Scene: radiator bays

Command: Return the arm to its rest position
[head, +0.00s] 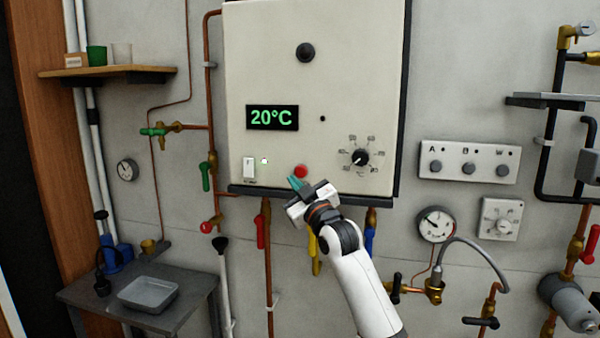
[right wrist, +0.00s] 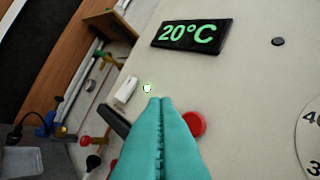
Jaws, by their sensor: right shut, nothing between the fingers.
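My right gripper (head: 296,183) is in front of the lower edge of the white boiler panel (head: 270,60), just below and left of a red button (head: 301,171). Its teal fingers are shut with nothing between them. In the right wrist view the closed fingertips (right wrist: 161,100) point at the panel, with the red button (right wrist: 194,124) just right of them. I cannot tell whether the fingers touch the panel. My right arm reaches up from the bottom of the head view. My left gripper is not in view.
The display (head: 272,117) reads 20°C. A white switch (head: 249,168) has a lit lamp (head: 264,161) beside it. A dial (head: 361,157) sits right of the button. Valve handles and pipes hang below the boiler. A shelf (head: 110,74) and a small table (head: 75,292) stand left.

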